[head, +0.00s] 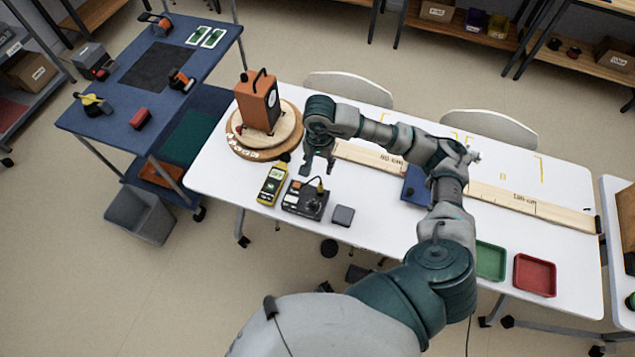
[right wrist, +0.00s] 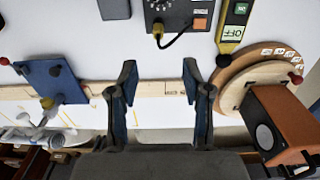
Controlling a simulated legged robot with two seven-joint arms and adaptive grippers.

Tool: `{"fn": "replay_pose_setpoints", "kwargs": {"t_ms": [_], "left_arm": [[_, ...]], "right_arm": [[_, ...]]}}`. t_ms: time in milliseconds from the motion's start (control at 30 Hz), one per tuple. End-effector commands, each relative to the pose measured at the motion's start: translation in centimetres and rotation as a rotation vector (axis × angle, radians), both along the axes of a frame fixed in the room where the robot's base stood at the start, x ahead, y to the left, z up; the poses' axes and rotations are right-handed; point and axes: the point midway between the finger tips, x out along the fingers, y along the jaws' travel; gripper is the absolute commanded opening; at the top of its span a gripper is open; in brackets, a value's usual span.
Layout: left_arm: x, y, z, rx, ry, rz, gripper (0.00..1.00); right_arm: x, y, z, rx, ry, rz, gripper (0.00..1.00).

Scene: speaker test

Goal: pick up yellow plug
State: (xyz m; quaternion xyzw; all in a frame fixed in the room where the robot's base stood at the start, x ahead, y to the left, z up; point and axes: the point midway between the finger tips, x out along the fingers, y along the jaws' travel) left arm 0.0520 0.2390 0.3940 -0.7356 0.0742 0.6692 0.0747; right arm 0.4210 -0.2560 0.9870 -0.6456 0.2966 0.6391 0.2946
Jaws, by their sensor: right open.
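A small yellow plug (head: 320,187) on a black cable is at the black control box (head: 302,203), which has a dial and an orange part. In the right wrist view the yellow plug (right wrist: 157,29) is at the box's edge, its cable curving to the right; I cannot tell whether it is seated in a socket. My right gripper (head: 319,168) points down over the white table, just beyond the box. In the right wrist view its fingers (right wrist: 159,72) are apart with nothing between them, and the plug lies ahead of the gap. My left gripper is not in view.
A yellow meter (head: 272,183) stands left of the box, and a dark block (head: 343,215) is right of it. An orange speaker (head: 258,102) sits on a round wooden turntable (head: 244,151). A blue board (right wrist: 50,80), wooden ruler (head: 530,205) and green (head: 490,262) and red (head: 535,275) trays lie rightward.

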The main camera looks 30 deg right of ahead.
Motion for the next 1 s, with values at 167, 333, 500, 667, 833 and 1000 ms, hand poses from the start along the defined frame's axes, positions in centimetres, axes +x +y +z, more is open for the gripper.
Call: {"fn": "replay_pose_setpoints", "kwargs": {"t_ms": [167,333,500,667,833,1000], "left_arm": [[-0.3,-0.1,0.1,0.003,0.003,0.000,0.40],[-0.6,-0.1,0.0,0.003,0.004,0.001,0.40],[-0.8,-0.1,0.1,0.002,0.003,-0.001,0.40],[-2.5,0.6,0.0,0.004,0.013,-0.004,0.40],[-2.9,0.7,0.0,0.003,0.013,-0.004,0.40],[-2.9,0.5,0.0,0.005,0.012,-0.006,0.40]], "right_arm": [[0.3,-0.4,-4.6,0.004,0.009,-0.003,0.49],[0.3,-0.5,-7.3,0.008,0.006,-0.002,0.49],[0.2,-0.4,-8.4,0.005,0.005,-0.002,0.49],[0.0,-0.2,-10.7,0.004,0.009,-0.001,0.49],[0.1,-0.2,-12.8,0.003,0.005,-0.002,0.49],[0.1,-0.5,-13.3,0.005,0.003,-0.002,0.49]]}}
